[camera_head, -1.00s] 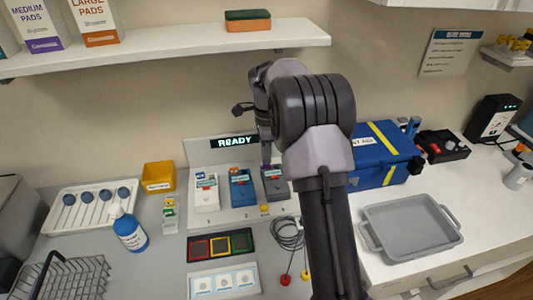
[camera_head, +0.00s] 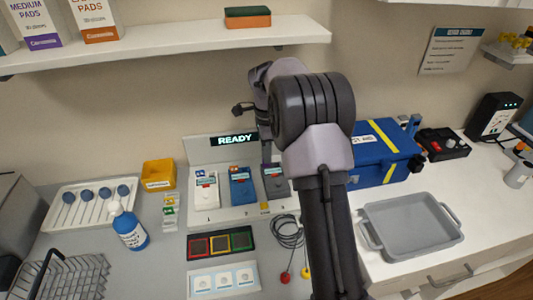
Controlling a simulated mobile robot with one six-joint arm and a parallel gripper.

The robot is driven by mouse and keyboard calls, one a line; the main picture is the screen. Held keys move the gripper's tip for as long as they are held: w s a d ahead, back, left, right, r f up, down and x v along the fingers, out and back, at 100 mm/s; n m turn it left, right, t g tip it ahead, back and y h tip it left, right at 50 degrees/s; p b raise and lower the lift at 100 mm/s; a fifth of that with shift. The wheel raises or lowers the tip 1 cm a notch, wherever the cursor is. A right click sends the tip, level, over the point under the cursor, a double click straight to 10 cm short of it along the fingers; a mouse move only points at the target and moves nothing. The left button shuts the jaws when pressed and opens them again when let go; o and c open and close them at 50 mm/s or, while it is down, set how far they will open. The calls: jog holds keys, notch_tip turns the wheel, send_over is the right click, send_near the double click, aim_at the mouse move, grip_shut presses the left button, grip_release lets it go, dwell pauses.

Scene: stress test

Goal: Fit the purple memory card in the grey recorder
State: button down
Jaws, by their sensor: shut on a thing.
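The grey recorder (camera_head: 276,187) stands at the right of three devices on the white stand, above the number 3. My gripper (camera_head: 267,159) points down at the recorder's top end and is seen small, partly behind my own arm. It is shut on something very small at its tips. The purple memory card cannot be made out apart from the jaws, and whether it touches the recorder's slot cannot be told.
A white device (camera_head: 206,192) and a blue device (camera_head: 241,188) stand left of the recorder. A small card rack (camera_head: 169,212) stands further left. A coiled cable (camera_head: 289,235) lies in front. A blue first aid box (camera_head: 380,155) is close on the right.

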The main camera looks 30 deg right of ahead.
jog(key=shift+f+b, duration=0.3)
jog(key=shift+f, duration=0.35)
dwell(1.4)
jog(key=c, duration=1.8)
grip_release()
jog(key=shift+r+p, duration=1.85)
jog(key=shift+r, duration=0.25)
jog(key=shift+o, duration=0.4)
jog(key=shift+f, duration=0.1)
jog(key=o, duration=0.5)
jog(key=shift+c, duration=0.2)
